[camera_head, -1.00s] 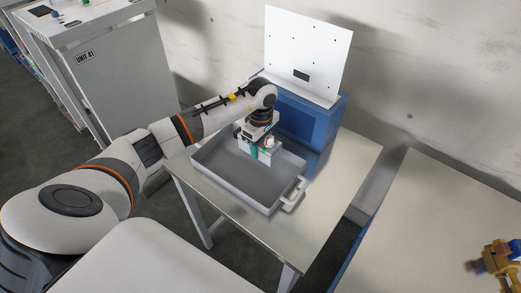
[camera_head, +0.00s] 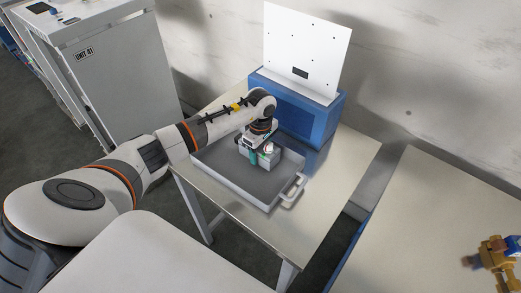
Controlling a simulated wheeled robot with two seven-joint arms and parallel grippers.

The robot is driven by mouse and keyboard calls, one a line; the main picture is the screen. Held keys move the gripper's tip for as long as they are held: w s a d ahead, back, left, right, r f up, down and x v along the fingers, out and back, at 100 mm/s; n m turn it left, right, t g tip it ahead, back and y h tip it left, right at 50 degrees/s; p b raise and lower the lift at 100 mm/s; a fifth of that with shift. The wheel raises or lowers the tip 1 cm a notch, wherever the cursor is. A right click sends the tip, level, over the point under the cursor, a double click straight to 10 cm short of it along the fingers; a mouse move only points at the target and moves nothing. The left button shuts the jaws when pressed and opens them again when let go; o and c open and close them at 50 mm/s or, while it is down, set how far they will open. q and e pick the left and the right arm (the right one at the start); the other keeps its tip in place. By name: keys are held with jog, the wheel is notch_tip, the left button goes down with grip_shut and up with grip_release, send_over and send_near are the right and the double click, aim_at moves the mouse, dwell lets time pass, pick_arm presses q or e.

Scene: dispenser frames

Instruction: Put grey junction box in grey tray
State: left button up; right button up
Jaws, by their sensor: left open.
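The grey tray (camera_head: 238,183) stands on the table, with a handle at its right end. My left gripper (camera_head: 259,156) is over the tray and points down into it. The grey junction box (camera_head: 270,160) is in the tray, directly at the gripper's fingers. The gripper is open around or beside the box; the wrist hides part of it and I cannot tell whether they touch. My right gripper is not in view.
A blue dispenser (camera_head: 316,121) with an upright white panel (camera_head: 306,50) stands behind the tray. A second table (camera_head: 430,215) is at the right, with a brass-coloured fitting (camera_head: 497,258) on it. A grey cabinet (camera_head: 115,85) stands at the left.

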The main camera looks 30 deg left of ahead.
pick_arm(q)
jog(key=shift+r, duration=0.45)
notch_tip(320, 180, up, 11)
jog(key=b, duration=0.4)
jog(key=shift+f, duration=0.2)
jog(key=shift+r, duration=0.35)
